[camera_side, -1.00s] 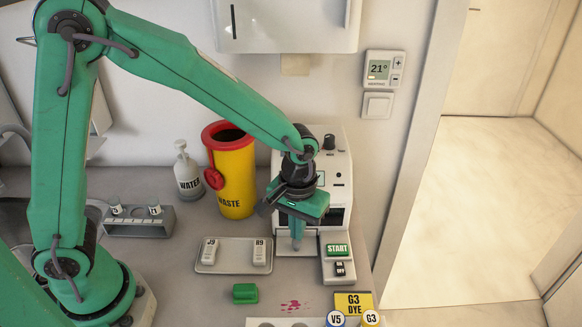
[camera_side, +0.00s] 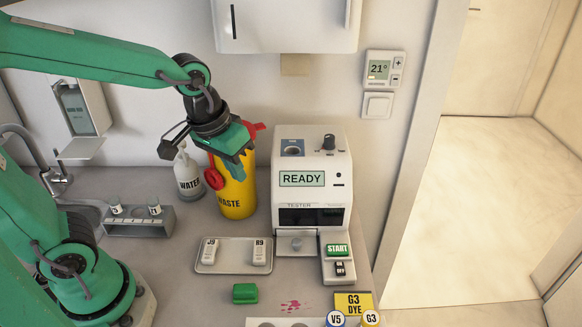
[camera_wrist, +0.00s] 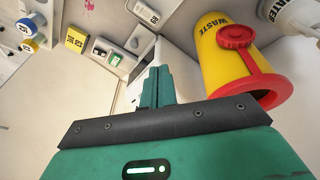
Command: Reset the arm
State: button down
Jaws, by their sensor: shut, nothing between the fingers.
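My gripper (camera_side: 236,172) is raised in the side view, in front of the yellow waste bin (camera_side: 236,200) and hiding part of its red rim. Its fingers point down. In the wrist view the two teal fingers (camera_wrist: 157,87) are together with nothing between them. The white tester (camera_side: 312,150) stands to the right of my gripper, and its screen reads READY. I cannot tell whether the fingers touch the bin.
A water bottle (camera_side: 188,180) stands left of the bin. The tray (camera_side: 232,266) with two cartridges, a green block (camera_side: 245,293), a tube rack (camera_side: 140,222) and the G3 DYE sign (camera_side: 353,303) are on the counter. A wall cabinet (camera_side: 285,22) hangs above.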

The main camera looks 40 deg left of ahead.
jog(key=s+a+r+t, duration=0.1)
jog(key=s+a+r, duration=0.1)
jog(key=s, duration=0.2)
jog(key=s+a+r+m+t, duration=0.1)
jog(key=s+a, duration=0.2)
jog(key=shift+s+a+r+y, duration=0.2)
jog(key=shift+s+r+y, duration=0.1)
jog(key=shift+s+r, duration=0.05)
